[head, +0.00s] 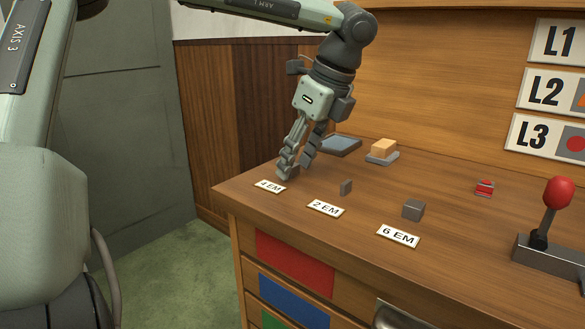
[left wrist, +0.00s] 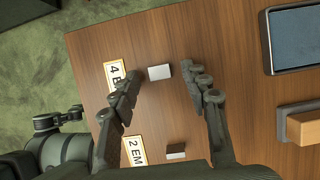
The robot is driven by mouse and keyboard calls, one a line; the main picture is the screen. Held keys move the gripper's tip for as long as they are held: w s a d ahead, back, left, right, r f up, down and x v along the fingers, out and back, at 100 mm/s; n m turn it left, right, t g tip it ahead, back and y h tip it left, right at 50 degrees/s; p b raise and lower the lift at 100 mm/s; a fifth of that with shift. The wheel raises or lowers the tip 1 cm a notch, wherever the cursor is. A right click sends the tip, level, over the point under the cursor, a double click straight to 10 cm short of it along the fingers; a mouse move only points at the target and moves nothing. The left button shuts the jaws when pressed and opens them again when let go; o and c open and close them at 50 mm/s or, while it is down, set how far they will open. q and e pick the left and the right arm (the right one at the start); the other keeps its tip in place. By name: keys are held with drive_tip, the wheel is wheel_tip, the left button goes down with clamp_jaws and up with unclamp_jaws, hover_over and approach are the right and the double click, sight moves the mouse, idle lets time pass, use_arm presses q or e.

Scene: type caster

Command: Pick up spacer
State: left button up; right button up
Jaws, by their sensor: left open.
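Small grey spacer blocks lie on the wooden desk by white labels. The spacer by the 4 EM label (head: 270,187) is partly hidden by my fingers in the head view; in the left wrist view this spacer (left wrist: 159,72) shows whole. My left gripper (head: 297,165) points down over it, open, with the spacer showing between its fingers. Whether the fingers touch it I cannot tell. A thin spacer (head: 346,187) lies by the 2 EM label (head: 326,208). A larger spacer (head: 413,209) lies by the 6 EM label (head: 398,236). My right gripper is out of view.
Behind the gripper lie a blue-grey tray (head: 340,145) and an orange-tan block on a grey base (head: 383,157). A small red and grey piece (head: 485,188) and a red-knobbed lever (head: 556,205) are at the right. The desk's left edge is close to the gripper.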

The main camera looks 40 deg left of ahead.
use_arm(q)
drive_tip(key=shift+f, duration=0.1)
clamp_jaws()
idle(0.4)
drive_tip(key=shift+r, duration=0.5)
drive_tip(key=r, duration=0.3)
drive_tip(key=shift+s+a+r+b, duration=0.25)
drive_tip(key=shift+s+r+b, duration=0.1)
drive_tip(key=s+a+r+b, duration=0.1)
drive_tip(key=s+a+r, duration=0.4)
drive_tip(key=s, duration=0.4)
drive_tip(key=shift+s+a+r, duration=0.2)
drive_tip(key=shift+s+r, duration=0.05)
drive_tip(key=shift+r, duration=0.4)
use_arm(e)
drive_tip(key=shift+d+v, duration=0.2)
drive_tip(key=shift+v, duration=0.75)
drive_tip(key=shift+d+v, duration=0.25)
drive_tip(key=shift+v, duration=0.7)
